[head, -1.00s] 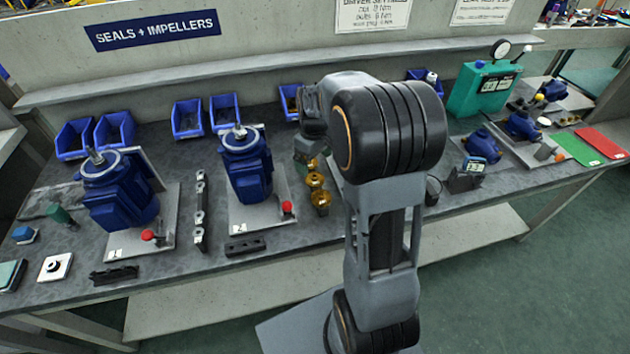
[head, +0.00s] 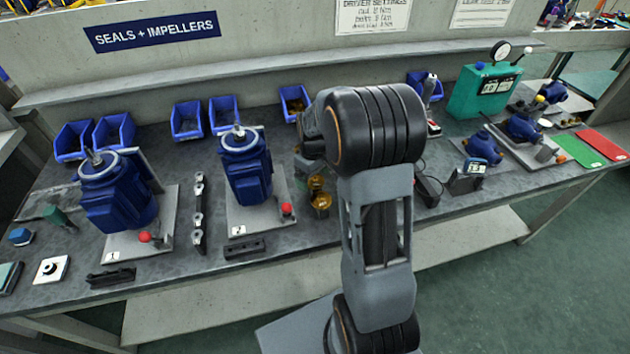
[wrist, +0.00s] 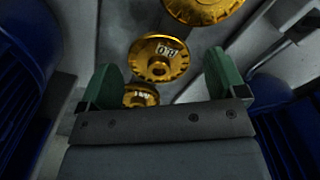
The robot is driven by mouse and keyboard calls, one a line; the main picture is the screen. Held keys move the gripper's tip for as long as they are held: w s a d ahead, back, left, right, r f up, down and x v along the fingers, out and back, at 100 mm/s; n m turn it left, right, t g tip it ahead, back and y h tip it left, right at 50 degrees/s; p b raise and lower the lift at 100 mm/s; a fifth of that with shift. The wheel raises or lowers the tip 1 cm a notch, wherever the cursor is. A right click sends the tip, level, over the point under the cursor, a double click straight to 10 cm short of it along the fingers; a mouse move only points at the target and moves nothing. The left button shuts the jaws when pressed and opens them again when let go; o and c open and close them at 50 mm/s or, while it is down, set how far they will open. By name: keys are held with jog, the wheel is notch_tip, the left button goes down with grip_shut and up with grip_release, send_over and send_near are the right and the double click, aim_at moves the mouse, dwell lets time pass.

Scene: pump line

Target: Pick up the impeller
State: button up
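Brass impellers stand in a row on the bench, right of the second blue pump. In the head view I see two, a middle one (head: 316,182) and a near one (head: 321,203). In the wrist view a brass impeller with a white number tag (wrist: 158,60) lies between and just beyond my fingertips. A larger-looking one (wrist: 200,7) is cut off at the top, and another (wrist: 140,96) is partly hidden behind the gripper body. My gripper (wrist: 162,78) is open, its green fingers apart with nothing held. In the head view my arm hides most of it.
A blue pump on a plate (head: 246,170) stands close left of the impellers, with a red knob (head: 286,209) near them. Blue bins (head: 295,103) line the back. A black device (head: 428,190) sits right of my arm. Blue ribbed bodies flank the gripper in the wrist view.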

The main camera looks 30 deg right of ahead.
jog(key=c, duration=0.9)
jog(key=shift+c, duration=0.2)
jog(key=shift+r, duration=0.15)
